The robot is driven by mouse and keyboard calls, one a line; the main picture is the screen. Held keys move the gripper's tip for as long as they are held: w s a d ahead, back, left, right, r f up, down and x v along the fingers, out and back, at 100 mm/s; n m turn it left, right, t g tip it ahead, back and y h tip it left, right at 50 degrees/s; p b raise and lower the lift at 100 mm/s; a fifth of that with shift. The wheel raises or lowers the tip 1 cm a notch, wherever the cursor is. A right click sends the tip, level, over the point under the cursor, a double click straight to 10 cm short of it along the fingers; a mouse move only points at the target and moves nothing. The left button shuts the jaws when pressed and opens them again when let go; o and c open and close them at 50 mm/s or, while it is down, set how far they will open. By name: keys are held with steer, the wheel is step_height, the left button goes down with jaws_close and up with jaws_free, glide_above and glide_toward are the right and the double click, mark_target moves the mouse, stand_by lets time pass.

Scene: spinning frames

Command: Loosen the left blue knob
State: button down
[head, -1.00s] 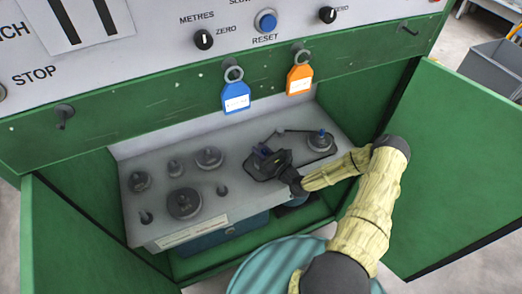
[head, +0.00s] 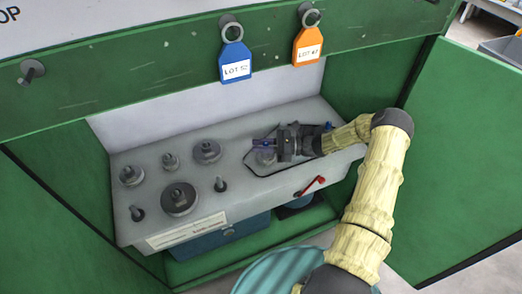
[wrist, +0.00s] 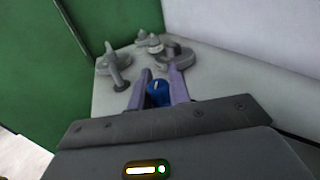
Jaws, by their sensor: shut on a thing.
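The left blue knob (wrist: 158,93) shows between the two fingers of my gripper (wrist: 160,80) in the wrist view. In the head view my gripper (head: 264,145) reaches in from the right, points left, and is shut on this knob, which it mostly hides. A grey round base (head: 265,158) shows below the fingers. The right blue knob (head: 328,126) shows just behind my wrist, partly covered by it.
Several dark round fittings and pegs, among them a large one (head: 179,198), stand on the left of the grey shelf (head: 235,200). A red lever (head: 313,185) is at its front edge. Blue (head: 235,62) and orange (head: 308,45) tags hang above. A green door (head: 465,170) stands open at right.

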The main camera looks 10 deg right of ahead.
steer(key=n+g+b, duration=0.2)
steer(key=g, duration=0.1)
steer(key=n+g+b, duration=0.1)
steer(key=n+g, duration=0.1)
steer(key=g, duration=0.1)
steer(key=n+g+b, duration=0.2)
steer(key=g, duration=0.1)
steer(key=shift+s+f+g+h+b, duration=0.2)
steer(key=shift+s+g+h+b, duration=0.1)
steer(key=shift+s+g, duration=0.1)
steer(key=n+g+h+b, duration=0.1)
steer(key=g, duration=0.1)
steer(key=n+g+b, duration=0.1)
steer(key=shift+s+d+r+n+g+h, duration=0.1)
steer(key=shift+r+n+g+h, duration=0.05)
steer(key=shift+n+g+h, duration=0.25)
steer(key=shift+s+r+n+g, duration=0.1)
steer(key=shift+r+n+g, duration=0.05)
steer(key=shift+n+g, duration=0.25)
steer(key=c, duration=1.3)
jaws_free()
